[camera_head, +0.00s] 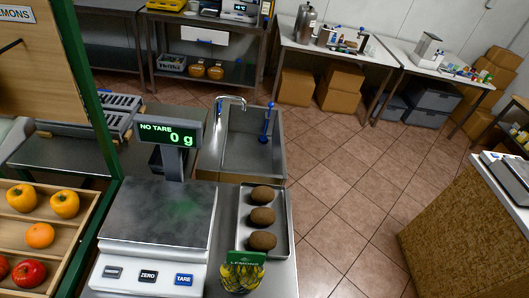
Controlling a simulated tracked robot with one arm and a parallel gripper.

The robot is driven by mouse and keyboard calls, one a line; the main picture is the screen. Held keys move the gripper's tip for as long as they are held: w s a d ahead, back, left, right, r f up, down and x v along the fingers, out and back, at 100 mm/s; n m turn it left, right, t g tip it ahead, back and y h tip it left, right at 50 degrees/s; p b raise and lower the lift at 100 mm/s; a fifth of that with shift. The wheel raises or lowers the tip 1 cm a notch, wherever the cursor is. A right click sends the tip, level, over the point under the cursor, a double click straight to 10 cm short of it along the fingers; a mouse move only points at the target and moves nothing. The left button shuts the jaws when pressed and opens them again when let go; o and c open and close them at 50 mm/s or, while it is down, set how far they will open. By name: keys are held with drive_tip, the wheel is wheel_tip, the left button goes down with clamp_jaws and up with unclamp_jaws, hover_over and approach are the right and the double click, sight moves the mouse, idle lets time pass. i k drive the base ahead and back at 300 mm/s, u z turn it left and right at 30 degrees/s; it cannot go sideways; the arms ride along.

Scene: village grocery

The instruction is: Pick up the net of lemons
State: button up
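My gripper does not show in this view.
A scale (160,215) reading 0 g stands left of the net. Several brown, kiwi-like fruits (262,216) lie in the tray. Behind it is a sink (252,140) with a tap. A wooden produce rack (35,235) stands at left.

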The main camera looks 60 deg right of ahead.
sight(238, 270)
drive_tip(key=z, duration=2.25)
drive_tip(key=k, duration=1.85)
drive_tip(key=u, duration=0.8)
drive_tip(key=i, duration=1)
drive_tip(key=z, duration=0.1)
